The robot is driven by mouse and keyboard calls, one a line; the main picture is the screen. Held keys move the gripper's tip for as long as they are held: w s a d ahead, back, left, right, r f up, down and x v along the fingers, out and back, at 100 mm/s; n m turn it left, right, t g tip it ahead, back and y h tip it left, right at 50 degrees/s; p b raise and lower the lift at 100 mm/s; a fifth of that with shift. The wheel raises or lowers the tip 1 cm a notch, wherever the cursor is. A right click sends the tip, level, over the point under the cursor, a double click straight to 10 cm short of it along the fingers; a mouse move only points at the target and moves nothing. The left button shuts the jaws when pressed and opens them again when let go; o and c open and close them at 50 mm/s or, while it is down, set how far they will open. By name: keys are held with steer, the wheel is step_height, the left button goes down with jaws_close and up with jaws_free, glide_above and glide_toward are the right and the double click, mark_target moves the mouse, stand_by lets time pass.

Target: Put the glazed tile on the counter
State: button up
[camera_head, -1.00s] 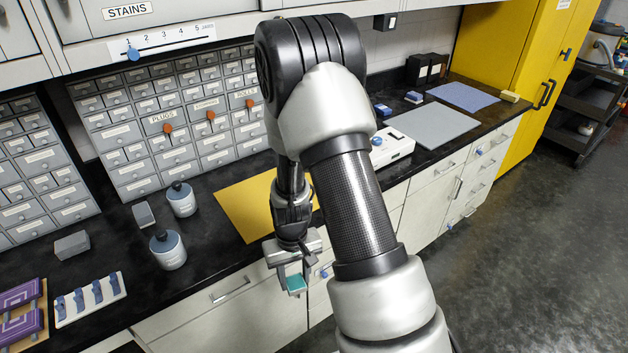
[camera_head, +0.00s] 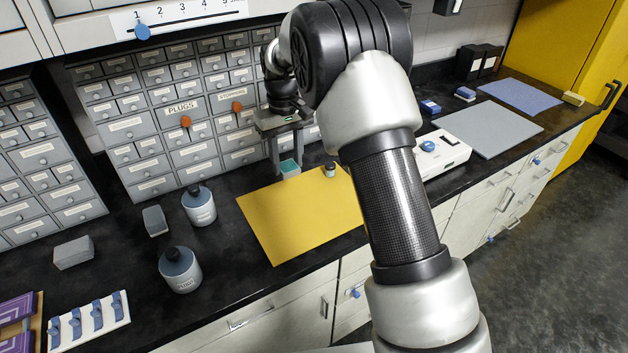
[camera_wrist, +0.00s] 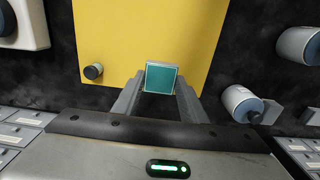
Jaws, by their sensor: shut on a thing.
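The glazed tile (camera_head: 289,167) is a small block with a teal top face and pale sides. In the wrist view the tile (camera_wrist: 161,78) sits between the fingertips of my gripper (camera_wrist: 158,92), which is shut on it. In the head view my gripper (camera_head: 287,158) points down over the back edge of the yellow mat (camera_head: 300,215) on the black counter (camera_head: 225,265). I cannot tell whether the tile touches the surface or hangs just above it.
A small dark-capped jar (camera_head: 329,169) stands on the mat right of the tile. Two grey bottles (camera_head: 199,208) and grey blocks (camera_head: 74,253) stand to the left. Drawer cabinets (camera_head: 170,130) rise close behind. A white device (camera_head: 443,153) stands to the right. Most of the mat is clear.

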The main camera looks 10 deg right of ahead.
steer(key=shift+w+a+f, duration=0.1)
steer(key=shift+w+f, duration=0.05)
steer(key=shift+f, duration=0.25)
step_height(320, 180, down, 9)
steer(key=shift+r, duration=0.15)
steer(key=shift+f+b, duration=0.4)
steer(key=shift+f, duration=0.25)
steer(key=o, duration=1.1)
steer(key=shift+r, duration=0.15)
